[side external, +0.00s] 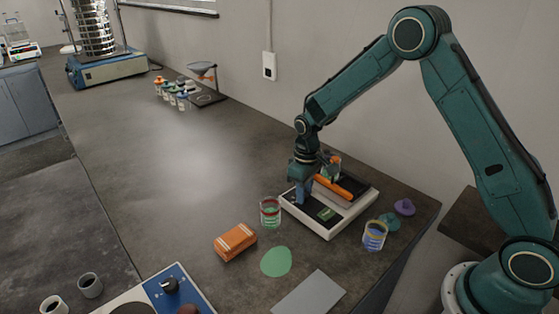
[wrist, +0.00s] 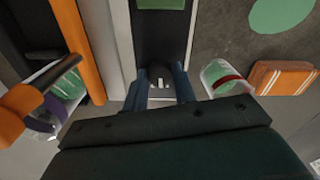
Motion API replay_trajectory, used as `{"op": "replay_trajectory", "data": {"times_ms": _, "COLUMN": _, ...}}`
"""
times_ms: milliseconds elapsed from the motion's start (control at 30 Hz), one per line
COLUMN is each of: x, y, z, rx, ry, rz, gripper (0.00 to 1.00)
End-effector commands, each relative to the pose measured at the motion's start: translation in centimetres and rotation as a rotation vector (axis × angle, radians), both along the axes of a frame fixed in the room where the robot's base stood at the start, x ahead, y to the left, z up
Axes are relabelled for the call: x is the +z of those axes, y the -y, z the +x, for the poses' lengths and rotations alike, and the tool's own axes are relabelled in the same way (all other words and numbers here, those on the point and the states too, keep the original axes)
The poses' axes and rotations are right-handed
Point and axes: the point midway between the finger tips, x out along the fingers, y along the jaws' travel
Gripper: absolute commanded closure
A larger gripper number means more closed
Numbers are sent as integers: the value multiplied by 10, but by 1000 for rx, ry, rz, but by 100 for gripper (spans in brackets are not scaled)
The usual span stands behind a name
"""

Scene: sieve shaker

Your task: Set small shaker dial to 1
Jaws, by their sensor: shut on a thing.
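The small shaker (side external: 349,220) is a low white-framed unit with a dark top, a green display (side external: 326,214) and an orange bar (side external: 334,186) across it. My gripper (side external: 301,199) points down at the shaker's left end. In the wrist view, my gripper (wrist: 160,84) has its two blue-grey fingers on either side of a small dark dial (wrist: 158,72) with a pale mark, and is shut on it. The dial is hidden in the side view. Its numbers and exact setting cannot be read.
A jar (wrist: 68,84) sits beside the orange bar. A red-banded beaker (side external: 270,213), an orange box (side external: 235,242) and a green disc (side external: 276,262) lie close by. A blue-banded jar (side external: 374,236) stands right. The bench's middle is clear.

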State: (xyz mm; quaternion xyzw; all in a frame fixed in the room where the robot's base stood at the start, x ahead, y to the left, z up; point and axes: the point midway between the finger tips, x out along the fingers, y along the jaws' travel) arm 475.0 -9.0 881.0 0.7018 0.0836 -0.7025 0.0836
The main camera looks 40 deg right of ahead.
Motion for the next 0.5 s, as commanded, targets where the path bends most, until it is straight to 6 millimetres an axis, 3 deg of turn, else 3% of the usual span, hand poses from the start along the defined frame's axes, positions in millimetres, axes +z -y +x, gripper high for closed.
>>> {"op": "replay_trajectory", "data": {"times_ms": 500, "x": 1, "y": 0, "z": 1, "rx": 237, "ry": 4, "rz": -1, "gripper": 96}}
